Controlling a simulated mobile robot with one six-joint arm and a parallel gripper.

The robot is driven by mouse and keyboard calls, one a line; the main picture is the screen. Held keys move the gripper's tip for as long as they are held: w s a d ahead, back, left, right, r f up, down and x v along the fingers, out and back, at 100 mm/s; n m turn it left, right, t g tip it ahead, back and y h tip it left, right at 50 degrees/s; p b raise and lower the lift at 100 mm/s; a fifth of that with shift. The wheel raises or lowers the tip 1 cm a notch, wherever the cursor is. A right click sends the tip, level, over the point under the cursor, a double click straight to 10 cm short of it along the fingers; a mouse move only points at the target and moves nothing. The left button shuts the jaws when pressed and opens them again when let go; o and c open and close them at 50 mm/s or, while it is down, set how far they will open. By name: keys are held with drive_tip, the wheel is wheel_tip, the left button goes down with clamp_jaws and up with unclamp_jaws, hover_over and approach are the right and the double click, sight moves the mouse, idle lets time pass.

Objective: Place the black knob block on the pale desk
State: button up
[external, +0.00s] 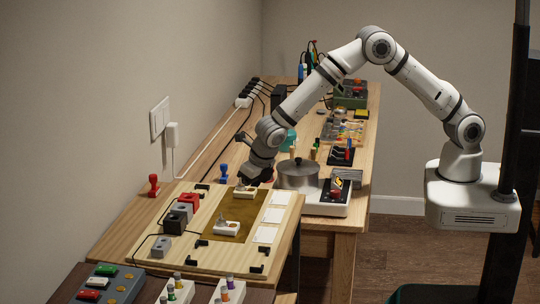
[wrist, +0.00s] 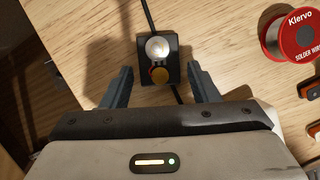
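In the wrist view, a black block (wrist: 170,46) with a silver round knob and a yellow button sits on a light wood surface (wrist: 228,45). A dark cable runs from its far side, and another piece shows at its near side. My gripper (wrist: 161,70) is open, with one finger on each side of the block and gaps between. In the external view my gripper (external: 258,174) is low over the wooden desk (external: 212,152), left of the metal pot. The block cannot be made out there, likely behind my gripper.
The metal pot (external: 297,173) on a white base stands close right of my gripper. A red solder spool (wrist: 291,36) lies to the right in the wrist view. Blue (external: 223,172) and red (external: 153,185) figure-shaped pieces and a black-and-red block group (external: 178,216) stand nearer the camera.

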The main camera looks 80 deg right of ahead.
drive_tip(key=shift+o, duration=0.5)
drive_tip(key=shift+r, duration=0.15)
drive_tip(key=shift+r, duration=0.3)
drive_tip(key=v, duration=1.1)
drive_tip(key=s+d+r+m, duration=0.6)
drive_tip(key=d+m, duration=0.1)
drive_tip(key=s+d+r+m, duration=0.1)
drive_tip(key=s+d+m, duration=0.3)
drive_tip(key=s+m, duration=0.4)
drive_tip(key=s+d+r+m+g+y, duration=0.1)
drive_tip(key=s+d+m, duration=0.4)
drive_tip(key=s+m, duration=0.3)
drive_tip(key=s+d+r+m, duration=0.2)
drive_tip(key=s+d+m, duration=0.3)
drive_tip(key=s+m, duration=0.3)
drive_tip(key=s, duration=0.4)
drive_tip(key=shift+s+d+m+g+y, duration=0.2)
drive_tip(key=shift+s+m+g+y, duration=0.1)
drive_tip(key=shift+s, duration=0.1)
